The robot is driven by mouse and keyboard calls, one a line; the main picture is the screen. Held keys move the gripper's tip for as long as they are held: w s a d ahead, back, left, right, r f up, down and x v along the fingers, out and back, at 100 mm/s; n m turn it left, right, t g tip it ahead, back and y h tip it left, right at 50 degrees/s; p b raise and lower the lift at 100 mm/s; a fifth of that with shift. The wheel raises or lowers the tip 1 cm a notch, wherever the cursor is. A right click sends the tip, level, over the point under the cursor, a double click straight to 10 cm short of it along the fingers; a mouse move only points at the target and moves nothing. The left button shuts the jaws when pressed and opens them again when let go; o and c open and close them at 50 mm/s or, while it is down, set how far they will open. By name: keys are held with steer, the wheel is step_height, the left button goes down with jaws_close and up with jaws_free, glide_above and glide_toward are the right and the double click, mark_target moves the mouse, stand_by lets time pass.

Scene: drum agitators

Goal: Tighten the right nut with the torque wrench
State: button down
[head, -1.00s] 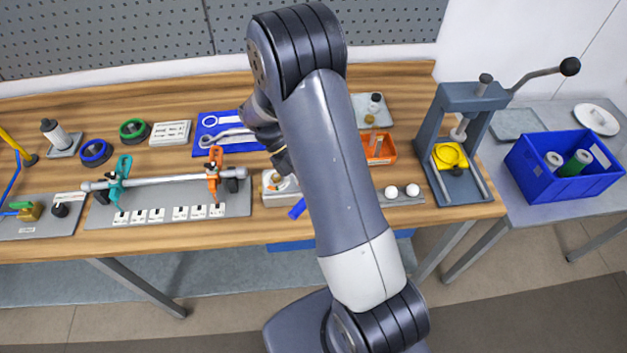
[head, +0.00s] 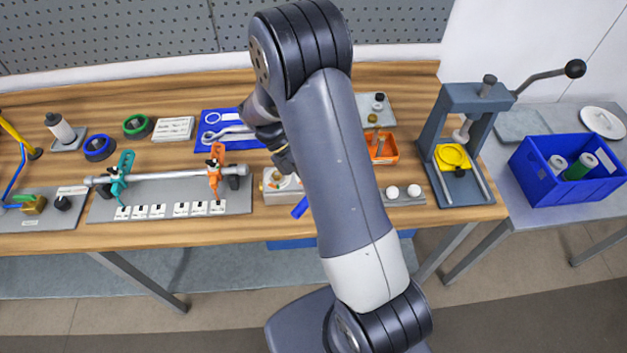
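A grey wrench (head: 232,133) lies on a blue mat (head: 206,145) at the back middle of the bench; I cannot tell if it is the torque wrench. A pale block (head: 271,196) stands at the front, with a round light top partly hidden by my arm. A blue bar-like piece (head: 300,207) shows at its right front corner. No nut can be made out clearly. My gripper (head: 286,164) points down close above the pale block, mostly hidden behind my arm. Its fingers and anything between them cannot be seen clearly.
A rod with a teal clamp (head: 118,178) and an orange clamp (head: 215,172) lies left of the block. An orange bin (head: 384,149), two white balls and a lever press (head: 465,100) stand to the right. A blue crate (head: 535,183) sits on the side table.

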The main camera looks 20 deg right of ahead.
steer(key=shift+r, duration=0.95)
stand_by(1.4)
steer(key=shift+r, duration=1.45)
